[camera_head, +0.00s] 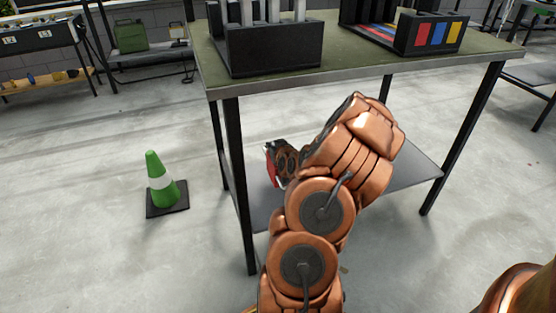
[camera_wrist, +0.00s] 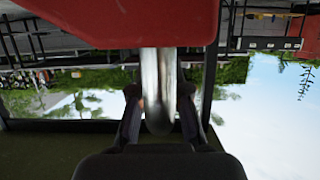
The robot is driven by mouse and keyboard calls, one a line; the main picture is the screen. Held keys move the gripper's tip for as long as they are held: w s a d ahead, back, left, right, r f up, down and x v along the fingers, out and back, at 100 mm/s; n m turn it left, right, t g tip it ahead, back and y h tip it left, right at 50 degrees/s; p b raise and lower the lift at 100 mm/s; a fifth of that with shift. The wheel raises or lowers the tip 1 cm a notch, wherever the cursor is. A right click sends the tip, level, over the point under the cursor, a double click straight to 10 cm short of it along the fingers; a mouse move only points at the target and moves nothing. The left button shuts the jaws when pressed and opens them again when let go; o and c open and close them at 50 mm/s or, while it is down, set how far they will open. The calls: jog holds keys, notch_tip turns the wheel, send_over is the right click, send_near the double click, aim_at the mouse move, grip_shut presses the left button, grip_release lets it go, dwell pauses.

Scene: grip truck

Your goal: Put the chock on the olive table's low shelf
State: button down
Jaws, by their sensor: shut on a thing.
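The olive table (camera_head: 285,86) stands in the head view, with its grey low shelf (camera_head: 408,172) between the legs. My arm reaches in under the tabletop and covers much of the shelf. A sliver of the red chock (camera_head: 270,168) shows at the arm's far end, near the shelf's left side; whether it touches the shelf cannot be told. In the wrist view the red chock (camera_wrist: 120,20) fills the upper middle, with a shiny metal bar coming from it. My gripper (camera_wrist: 159,98) is shut on this bar. In the head view its fingers are hidden.
A black box (camera_head: 275,50) with upright grey pieces and a bin (camera_head: 430,36) with coloured panels stand on the tabletop. A green cone (camera_head: 160,185) stands on the floor to the left. Dark table legs (camera_head: 240,190) flank the shelf. The shelf's right part looks bare.

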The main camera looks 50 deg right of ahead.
jog(key=shift+f+b, duration=0.7)
jog(key=shift+f, duration=1.7)
jog(key=c, duration=1.1)
grip_release()
jog(key=shift+c, duration=0.2)
jog(key=p+v, duration=0.2)
jog(key=v, duration=0.4)
jog(key=shift+s+a+r, duration=0.1)
jog(key=shift+s+r, duration=0.05)
jog(key=shift+r, duration=0.05)
jog(key=p+v, duration=0.3)
jog(key=p, duration=0.3)
jog(key=shift+s+r+p, duration=0.1)
jog(key=shift+p, duration=0.3)
